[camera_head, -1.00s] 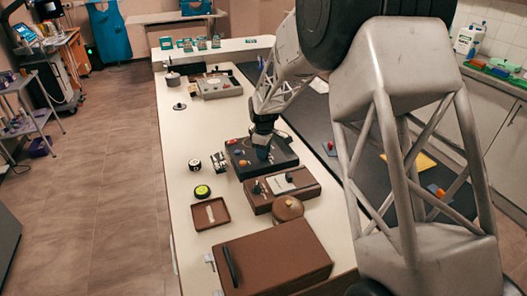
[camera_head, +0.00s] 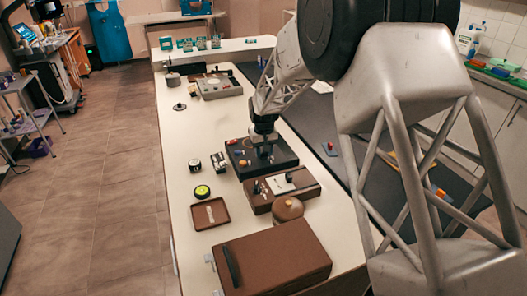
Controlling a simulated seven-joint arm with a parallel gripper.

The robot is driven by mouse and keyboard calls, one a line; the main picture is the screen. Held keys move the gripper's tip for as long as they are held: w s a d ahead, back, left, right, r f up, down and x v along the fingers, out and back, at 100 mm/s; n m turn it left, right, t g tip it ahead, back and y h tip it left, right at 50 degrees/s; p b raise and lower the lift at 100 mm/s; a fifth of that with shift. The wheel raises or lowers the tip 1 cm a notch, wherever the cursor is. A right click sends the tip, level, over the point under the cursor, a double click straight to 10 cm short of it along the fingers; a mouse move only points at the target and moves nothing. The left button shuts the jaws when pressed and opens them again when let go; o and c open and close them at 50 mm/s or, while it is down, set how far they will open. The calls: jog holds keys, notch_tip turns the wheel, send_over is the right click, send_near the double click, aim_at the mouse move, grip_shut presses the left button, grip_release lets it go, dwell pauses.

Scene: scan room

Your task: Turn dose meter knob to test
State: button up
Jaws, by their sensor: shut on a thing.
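A black box (camera_head: 240,160) with small controls on its top lies on the white bench, and I take it to be the dose meter. My gripper (camera_head: 264,152) points down over the right part of this box. It is shut on the knob there, which the fingers mostly hide. I cannot read the markings around the knob or tell which way it points.
A brown box with a pale panel (camera_head: 300,190), a round brown pot (camera_head: 288,208), a brown tray (camera_head: 226,222) and a large brown case (camera_head: 300,262) stand nearer. A grey device (camera_head: 222,92) stands farther back.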

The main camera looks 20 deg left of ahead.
jog(key=m, duration=0.4)
jog(key=shift+m, duration=0.3)
jog(key=m, duration=0.5)
dwell(0.3)
jog(key=o, duration=0.9)
jog(key=shift+o, duration=0.2)
jog(key=shift+r, duration=0.1)
jog(key=shift+r, duration=3.85)
